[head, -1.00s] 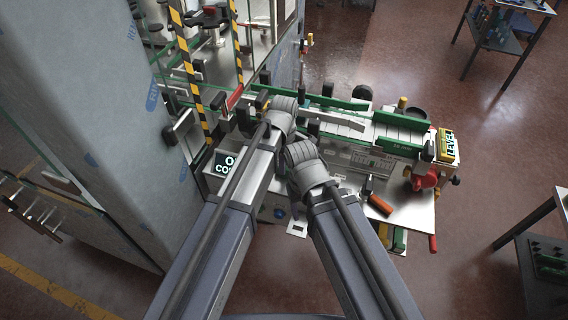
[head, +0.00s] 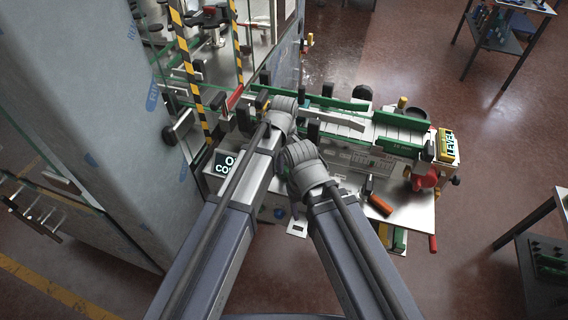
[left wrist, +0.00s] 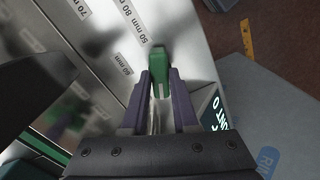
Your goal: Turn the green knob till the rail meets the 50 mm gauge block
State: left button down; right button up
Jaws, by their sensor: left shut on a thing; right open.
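My left gripper (left wrist: 160,90) is shut on the green knob (left wrist: 160,72) in the left wrist view. The knob stands upright between the two purple fingers, beside a pale panel with printed mm labels. In the head view my left gripper (head: 283,108) is over the left part of the machine, and its wrist hides the knob. My right gripper (head: 302,155) is lower, over the machine's front, and its jaws are mostly hidden by its own wrist. I cannot clearly pick out the rail's contact with the 50 mm gauge block.
The machine has green guide strips (head: 402,121) and a yellow LEVEL box (head: 447,146) at its right. An orange-handled tool (head: 381,205) lies on the front shelf.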

pick_arm(q)
jog(key=m, duration=1.3)
jog(key=shift+m, duration=0.4)
jog(key=m, duration=1.3)
jog(key=shift+m, duration=0.3)
jog(key=c, duration=0.7)
grip_release()
jog(key=shift+r, duration=0.15)
